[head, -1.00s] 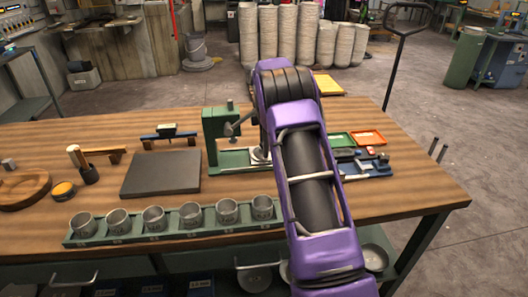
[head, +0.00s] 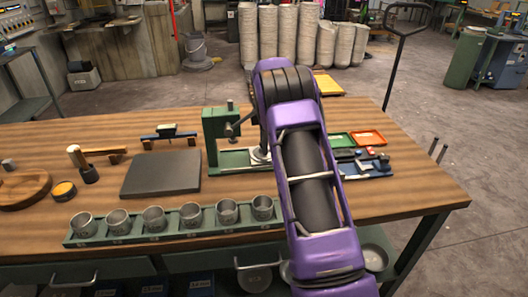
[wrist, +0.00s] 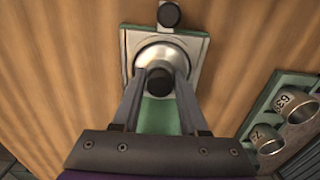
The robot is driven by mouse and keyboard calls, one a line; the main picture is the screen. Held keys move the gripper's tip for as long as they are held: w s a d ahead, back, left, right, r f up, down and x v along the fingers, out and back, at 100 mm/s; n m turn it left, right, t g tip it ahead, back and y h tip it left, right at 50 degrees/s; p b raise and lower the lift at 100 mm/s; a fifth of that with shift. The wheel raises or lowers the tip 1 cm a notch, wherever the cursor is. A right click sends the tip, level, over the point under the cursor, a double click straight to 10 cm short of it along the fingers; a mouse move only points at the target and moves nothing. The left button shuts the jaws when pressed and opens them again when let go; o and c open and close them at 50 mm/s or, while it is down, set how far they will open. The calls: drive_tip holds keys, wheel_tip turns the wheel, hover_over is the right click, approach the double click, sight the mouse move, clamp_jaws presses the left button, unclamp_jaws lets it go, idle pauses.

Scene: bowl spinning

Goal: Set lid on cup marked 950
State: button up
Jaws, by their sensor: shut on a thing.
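A round shiny metal lid (wrist: 163,53) with a dark knob (wrist: 158,80) lies on a pale square plate (wrist: 198,55) in the wrist view. My gripper (wrist: 159,85) is shut on that knob, with one finger on each side. In the head view my purple arm hides the gripper and most of the lid's place. Several grey metal cups stand open in a row on a green rack (head: 105,240); one is the rightmost cup (head: 263,208). The markings are too small to read there. The wrist view shows two cups, one marked roughly 63 (wrist: 297,106), partly cut off.
A green press (head: 220,135) stands behind the rack, next to my arm. A dark slab (head: 160,173), a hammer (head: 85,165) and a wooden bowl (head: 25,190) lie to the left. Small trays (head: 367,137) and tools are to the right.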

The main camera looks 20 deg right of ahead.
drive_tip(key=shift+r+p, duration=0.45)
drive_tip(key=shift+r, duration=2)
